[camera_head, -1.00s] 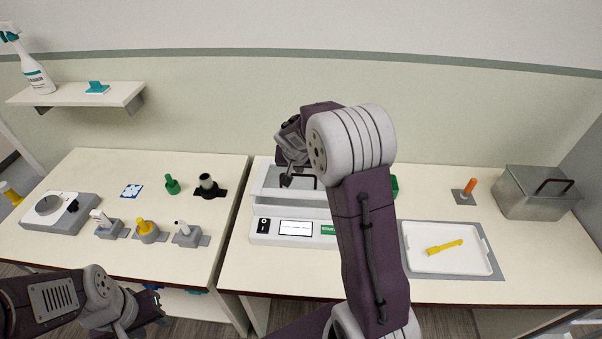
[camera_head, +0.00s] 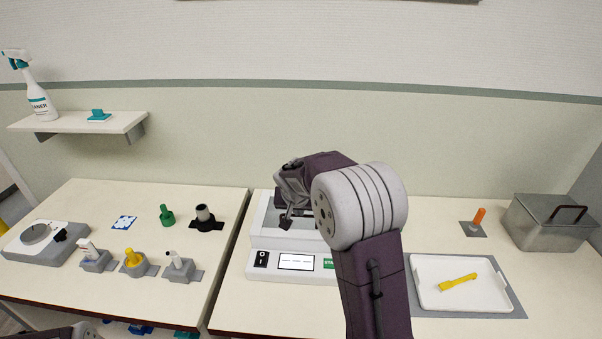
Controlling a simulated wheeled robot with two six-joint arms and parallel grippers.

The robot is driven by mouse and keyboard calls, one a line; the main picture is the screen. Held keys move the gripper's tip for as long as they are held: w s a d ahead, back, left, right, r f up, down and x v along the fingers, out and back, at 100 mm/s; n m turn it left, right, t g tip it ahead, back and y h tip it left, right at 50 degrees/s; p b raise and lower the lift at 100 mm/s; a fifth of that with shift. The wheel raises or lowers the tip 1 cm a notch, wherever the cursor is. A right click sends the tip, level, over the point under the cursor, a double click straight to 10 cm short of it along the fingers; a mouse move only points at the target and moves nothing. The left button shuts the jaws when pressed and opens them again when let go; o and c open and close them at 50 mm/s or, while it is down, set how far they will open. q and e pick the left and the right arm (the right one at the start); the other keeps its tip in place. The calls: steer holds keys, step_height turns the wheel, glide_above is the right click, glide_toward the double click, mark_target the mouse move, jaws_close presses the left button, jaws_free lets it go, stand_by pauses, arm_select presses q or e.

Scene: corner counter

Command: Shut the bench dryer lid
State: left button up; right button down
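The bench dryer (camera_head: 262,266) is a white box on the right-hand counter, with a black switch, a small display and a green button on its front panel. My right arm covers much of its right side. My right gripper (camera_head: 286,216) points down over the top of the dryer, toward its left half. Whether its fingers are open or shut, and whether they touch the dryer, I cannot tell. The lid cannot be made out clearly behind the gripper and arm. Only a bit of my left arm shows at the bottom left edge; its gripper is out of view.
Right of the dryer lie a white tray (camera_head: 430,299) with a yellow tool (camera_head: 458,282), an orange-handled item (camera_head: 478,217) and a metal box (camera_head: 545,224). The left counter holds a round-topped device (camera_head: 40,244) and several small holders. A shelf (camera_head: 80,124) hangs above.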

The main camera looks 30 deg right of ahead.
steer(key=shift+s+f, duration=0.2)
steer(key=shift+f, duration=0.1)
